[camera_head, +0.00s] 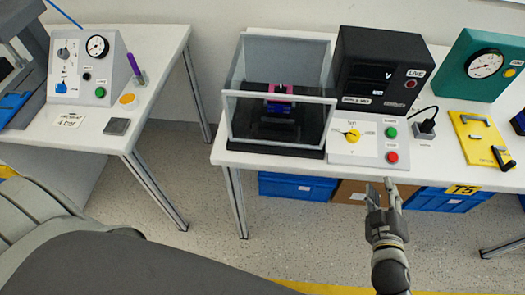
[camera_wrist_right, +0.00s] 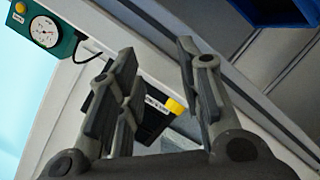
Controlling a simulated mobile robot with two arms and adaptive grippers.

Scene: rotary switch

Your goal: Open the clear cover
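The clear cover (camera_head: 255,115) is a box of transparent panes with pale edges. It stands closed over a black base (camera_head: 275,148) on the right-hand table, with a pink and dark blue device (camera_head: 281,100) inside. My right gripper (camera_head: 383,187) is in front of the table's front edge, to the right of and nearer than the cover, and does not touch it. In the right wrist view its fingers (camera_wrist_right: 155,55) are apart, with nothing between them. The cover does not show in the wrist view. My left gripper is out of view.
A control panel (camera_head: 370,155) with a yellow knob and green and red buttons stands right of the cover. Behind it is a black display box (camera_head: 380,68). Further right are a teal gauge box (camera_head: 478,68) and a yellow plate (camera_head: 475,140). Blue crates (camera_head: 298,186) sit below the table.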

